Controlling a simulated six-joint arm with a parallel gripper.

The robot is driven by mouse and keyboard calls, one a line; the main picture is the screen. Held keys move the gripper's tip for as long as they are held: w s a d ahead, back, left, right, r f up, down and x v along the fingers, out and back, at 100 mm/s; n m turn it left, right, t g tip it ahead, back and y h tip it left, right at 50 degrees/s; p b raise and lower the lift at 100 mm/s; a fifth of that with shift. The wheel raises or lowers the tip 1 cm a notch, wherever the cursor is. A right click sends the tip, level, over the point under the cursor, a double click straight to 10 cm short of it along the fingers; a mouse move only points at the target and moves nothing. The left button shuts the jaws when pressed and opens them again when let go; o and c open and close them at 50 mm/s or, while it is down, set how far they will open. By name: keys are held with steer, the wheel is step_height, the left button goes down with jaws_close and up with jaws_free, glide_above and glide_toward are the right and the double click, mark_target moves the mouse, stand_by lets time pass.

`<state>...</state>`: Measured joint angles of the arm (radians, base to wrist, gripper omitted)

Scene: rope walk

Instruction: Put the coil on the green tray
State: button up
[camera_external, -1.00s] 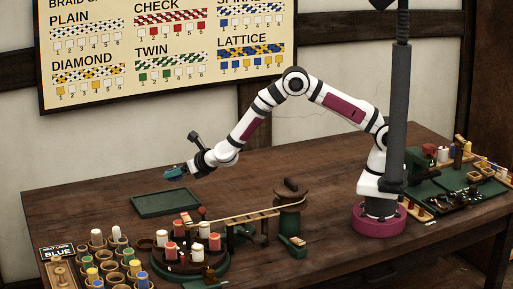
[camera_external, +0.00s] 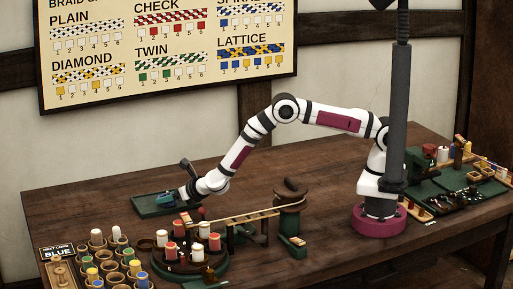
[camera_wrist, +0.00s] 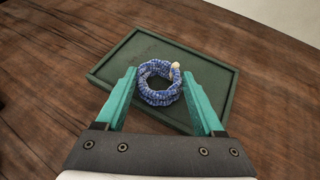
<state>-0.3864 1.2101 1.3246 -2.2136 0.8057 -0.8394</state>
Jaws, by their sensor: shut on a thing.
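The coil (camera_wrist: 160,99) is a ring of blue and white braided rope with a pale end at its upper right. My gripper (camera_wrist: 159,74) is shut on it, with a teal finger at its left and right sides. The green tray (camera_wrist: 207,72) is a flat, rimmed rectangle directly beneath the coil in the wrist view. In the external view my gripper (camera_external: 168,199) is low over the right part of the tray (camera_external: 146,207). I cannot tell whether the coil touches the tray floor.
A round stand with red and white bobbins (camera_external: 187,258) is just in front of the tray. A wooden rail (camera_external: 236,218) runs from it toward a green post (camera_external: 289,215). Coloured spools (camera_external: 110,266) fill the front left. The table left of the tray is clear.

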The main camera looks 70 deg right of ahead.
steer(key=o, duration=1.4)
steer(key=shift+f, duration=0.1)
steer(key=shift+c, duration=0.2)
